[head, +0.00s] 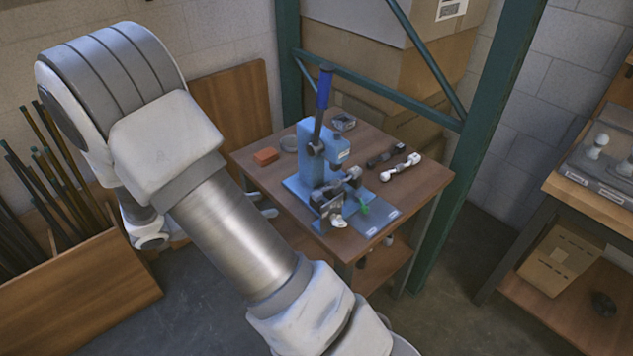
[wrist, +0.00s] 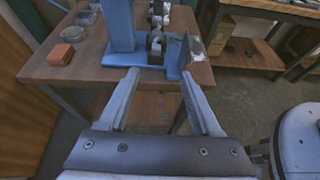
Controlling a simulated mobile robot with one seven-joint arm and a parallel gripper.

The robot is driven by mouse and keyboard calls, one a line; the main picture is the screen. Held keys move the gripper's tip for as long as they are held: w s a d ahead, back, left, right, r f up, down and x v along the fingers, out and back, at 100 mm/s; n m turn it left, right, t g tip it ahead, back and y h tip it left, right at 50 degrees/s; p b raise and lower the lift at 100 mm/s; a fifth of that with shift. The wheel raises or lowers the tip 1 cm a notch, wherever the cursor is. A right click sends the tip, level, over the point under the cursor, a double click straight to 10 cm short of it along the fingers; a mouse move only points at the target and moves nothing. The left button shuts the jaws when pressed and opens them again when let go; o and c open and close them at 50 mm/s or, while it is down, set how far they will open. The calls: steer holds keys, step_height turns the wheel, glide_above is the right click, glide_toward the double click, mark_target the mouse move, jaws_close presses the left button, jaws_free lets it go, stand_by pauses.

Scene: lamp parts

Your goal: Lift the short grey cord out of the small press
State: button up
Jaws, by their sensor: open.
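The small press (head: 312,150), light blue with a dark-blue-handled lever, stands on a wooden table. A dark grey piece (head: 352,178), seemingly the short grey cord, sits at the front of the press; its full outline is unclear. In the wrist view the press (wrist: 122,25) rises just beyond my fingers, with the dark grey piece (wrist: 156,42) low at its front beside an upright metal plate (wrist: 186,52). My gripper (wrist: 160,76) is open and empty, its fingers apart in front of the press base.
An orange block (head: 265,156) lies at the left. A green rack post (head: 480,140) stands close on the right; a bin of rods (head: 75,250) is far left.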

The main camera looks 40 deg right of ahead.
glide_toward(314, 196)
steer(key=d, duration=0.3)
steer(key=shift+n, duration=0.3)
steer(key=shift+a+f+x, duration=0.1)
steer(key=shift+f+x, duration=0.1)
steer(key=shift+x, duration=0.85)
steer(key=shift+a+f+x, duration=0.1)
steer(key=shift+f+x, duration=0.15)
steer(key=shift+x, duration=0.75)
steer(key=shift+a+f+x, duration=0.1)
steer(key=shift+f+x, duration=0.1)
steer(key=shift+x, duration=0.85)
steer(key=shift+w, duration=0.2)
steer(key=shift+c, duration=0.2)
jaws_close()
